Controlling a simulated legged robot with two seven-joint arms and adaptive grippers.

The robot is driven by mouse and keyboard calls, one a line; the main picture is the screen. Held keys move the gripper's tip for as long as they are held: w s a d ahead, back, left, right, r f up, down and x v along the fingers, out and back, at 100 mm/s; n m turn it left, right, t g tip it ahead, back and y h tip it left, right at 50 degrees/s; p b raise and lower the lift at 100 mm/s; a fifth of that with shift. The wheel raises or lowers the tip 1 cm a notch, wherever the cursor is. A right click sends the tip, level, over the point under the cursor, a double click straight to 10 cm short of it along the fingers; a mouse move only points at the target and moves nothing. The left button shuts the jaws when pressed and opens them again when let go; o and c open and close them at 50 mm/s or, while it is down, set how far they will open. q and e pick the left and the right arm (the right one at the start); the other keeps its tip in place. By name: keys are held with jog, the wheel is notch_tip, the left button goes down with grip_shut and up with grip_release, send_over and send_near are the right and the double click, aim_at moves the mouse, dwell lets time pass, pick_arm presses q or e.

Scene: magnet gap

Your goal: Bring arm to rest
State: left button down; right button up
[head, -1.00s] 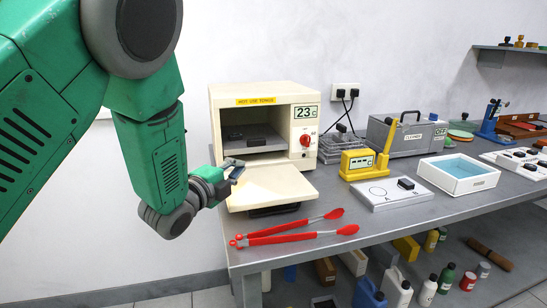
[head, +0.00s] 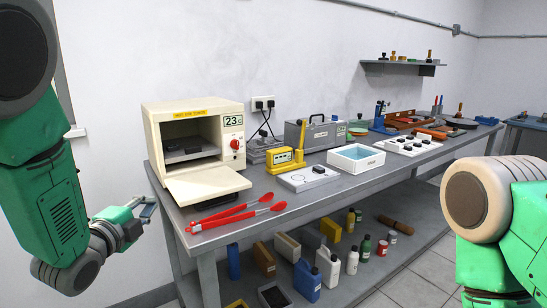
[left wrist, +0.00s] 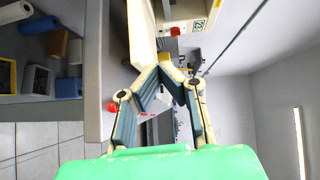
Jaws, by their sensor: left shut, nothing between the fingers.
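My left arm comes in from the left in the head view. Its gripper (head: 147,209) is in front of the bench's left end, to the left of the oven and clear of it. In the left wrist view the two fingers (left wrist: 160,72) meet at their tips with nothing between them. My right arm shows at the right edge of the head view; its gripper is out of the picture. The cream oven (head: 195,109) stands on the bench with its door (head: 207,184) folded down and dark blocks inside. The oven display reads 23.
Red tongs (head: 238,215) lie near the front edge of the grey bench (head: 330,200). A yellow device (head: 285,160), a white plate (head: 300,180), and a blue-filled tray (head: 356,158) stand further right. Bottles and boxes sit on the lower shelf. The floor before the bench is clear.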

pick_arm(q)
jog(key=s+a+f+n+g+y, duration=0.15)
jog(key=s+f+n+g, duration=0.45)
jog(key=f, duration=0.6)
jog(key=s+a+f+n+g+y, duration=0.15)
jog(key=s+f+n, duration=0.25)
jog(key=s+f, duration=0.6)
jog(key=s+d+f+n+g, duration=0.1)
jog(key=s+f+n+g, duration=0.3)
jog(key=s, duration=0.8)
jog(key=s+d+f+n+g, duration=0.1)
jog(key=s+f+n+g, duration=0.3)
jog(key=s+f, duration=0.4)
jog(key=s+g, duration=0.1)
jog(key=s, duration=0.3)
jog(key=shift+d+f+n, duration=0.2)
jog(key=shift+f+n, duration=0.2)
pick_arm(e)
jog(key=shift+w+a+f, duration=0.15)
jog(key=shift+w+a, duration=0.1)
jog(key=shift+w, duration=0.05)
pick_arm(q)
jog(key=shift+w+d, duration=0.2)
jog(key=shift+d, duration=0.05)
pick_arm(e)
jog(key=shift+d, duration=0.3)
pick_arm(q)
jog(key=shift+a, duration=0.15)
pick_arm(e)
jog(key=shift+a, duration=0.2)
